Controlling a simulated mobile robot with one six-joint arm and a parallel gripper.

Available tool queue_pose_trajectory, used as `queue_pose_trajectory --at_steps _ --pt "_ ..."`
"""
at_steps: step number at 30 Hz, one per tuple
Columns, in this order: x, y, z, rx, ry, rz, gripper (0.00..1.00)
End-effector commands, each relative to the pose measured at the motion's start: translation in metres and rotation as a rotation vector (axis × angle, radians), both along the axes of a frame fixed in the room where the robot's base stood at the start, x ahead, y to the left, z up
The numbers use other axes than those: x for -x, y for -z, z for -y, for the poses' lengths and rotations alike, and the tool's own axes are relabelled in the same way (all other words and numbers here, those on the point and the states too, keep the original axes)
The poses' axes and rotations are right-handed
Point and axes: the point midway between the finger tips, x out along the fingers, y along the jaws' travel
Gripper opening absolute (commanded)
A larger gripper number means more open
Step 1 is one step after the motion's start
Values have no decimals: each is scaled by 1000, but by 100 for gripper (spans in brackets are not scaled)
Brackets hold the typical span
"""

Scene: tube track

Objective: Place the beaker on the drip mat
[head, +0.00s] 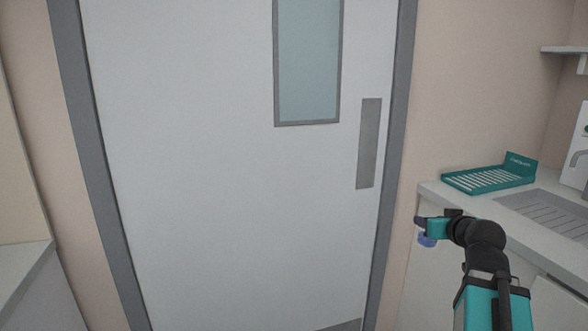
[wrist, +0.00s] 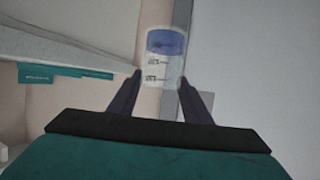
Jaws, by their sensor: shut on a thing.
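The beaker (wrist: 165,62) is clear with dark markings and shows blue at its far end. In the wrist view it sits between the two fingers of my gripper (wrist: 163,85), which is shut on it. In the head view my gripper (head: 421,224) is at the lower right, in front of the counter edge, with a bit of the blue (head: 427,240) showing below it. The drip mat (head: 490,178) is a teal ribbed tray with a raised back, lying on the counter beyond and to the right of my gripper. Part of it shows at the left of the wrist view (wrist: 62,73).
The counter (head: 455,200) has a grooved sink drainer (head: 548,212) to the right of the mat. A white appliance (head: 576,150) stands at the far right, under a wall shelf (head: 566,50). A closed grey door (head: 220,180) fills the middle. Another counter (head: 22,268) is at the left.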

Motion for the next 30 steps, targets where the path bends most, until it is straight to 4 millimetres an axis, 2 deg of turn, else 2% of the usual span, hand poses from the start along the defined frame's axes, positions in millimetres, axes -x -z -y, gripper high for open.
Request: queue_pose_trajectory --at_steps 1,15,24,30 --pt "-6 5 -13 0 -15 -1 20" --pt "-44 46 -120 1 -114 -2 20" --pt "-59 71 -189 2 -159 1 20" --pt "-64 84 -224 3 -168 6 20"
